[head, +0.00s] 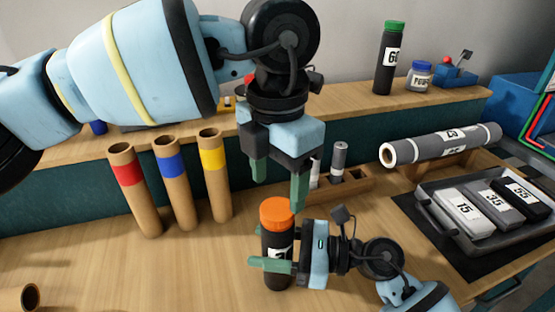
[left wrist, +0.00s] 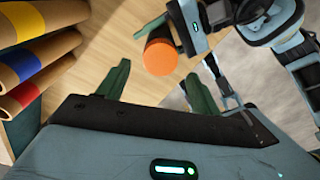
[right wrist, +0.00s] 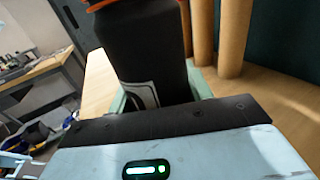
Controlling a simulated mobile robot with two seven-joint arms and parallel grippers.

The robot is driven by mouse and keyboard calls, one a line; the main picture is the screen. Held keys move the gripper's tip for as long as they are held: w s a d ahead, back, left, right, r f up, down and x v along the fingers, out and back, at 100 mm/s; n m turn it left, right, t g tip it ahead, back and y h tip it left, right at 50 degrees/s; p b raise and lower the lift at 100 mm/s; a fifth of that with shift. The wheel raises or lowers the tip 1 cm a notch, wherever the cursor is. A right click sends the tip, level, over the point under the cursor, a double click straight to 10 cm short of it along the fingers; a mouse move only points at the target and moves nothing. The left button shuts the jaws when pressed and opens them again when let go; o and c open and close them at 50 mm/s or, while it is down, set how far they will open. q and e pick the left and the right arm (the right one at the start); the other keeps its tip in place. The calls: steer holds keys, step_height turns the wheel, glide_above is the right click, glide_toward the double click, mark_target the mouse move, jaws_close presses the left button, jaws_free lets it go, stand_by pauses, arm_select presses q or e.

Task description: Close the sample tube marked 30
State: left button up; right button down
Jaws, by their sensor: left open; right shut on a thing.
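A black sample tube (head: 277,243) with an orange cap (head: 277,211) on its top stands upright at the front middle of the bench. Its white label is partly covered, so I cannot read the number. My right gripper (head: 279,262) is shut on the tube's body from the right; the tube also fills the right wrist view (right wrist: 150,50). My left gripper (head: 279,183) is open and empty, pointing down just above the cap. In the left wrist view the orange cap (left wrist: 161,57) lies beyond and between the open fingers. I cannot tell how tightly the cap sits.
Three cardboard tubes with red (head: 134,190), blue (head: 173,182) and yellow (head: 215,175) bands stand at left. A green-capped tube marked 60 (head: 388,60) is on the shelf. A grey roll (head: 440,145) and a tray (head: 425,200) with numbered blocks are at right.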

mark_target(277, 208)
arm_select(q)
steer(key=shift+f, duration=2.25)
steer(key=shift+c, duration=0.5)
steer(key=c, duration=0.9)
steer(key=o, duration=1.2)
steer(key=shift+c, duration=0.2)
steer(key=shift+r, duration=0.15)
step_height(277, 208, up, 12)
arm_select(e)
steer(key=c, duration=0.6)
jaws_free()
steer(key=shift+o, duration=0.2)
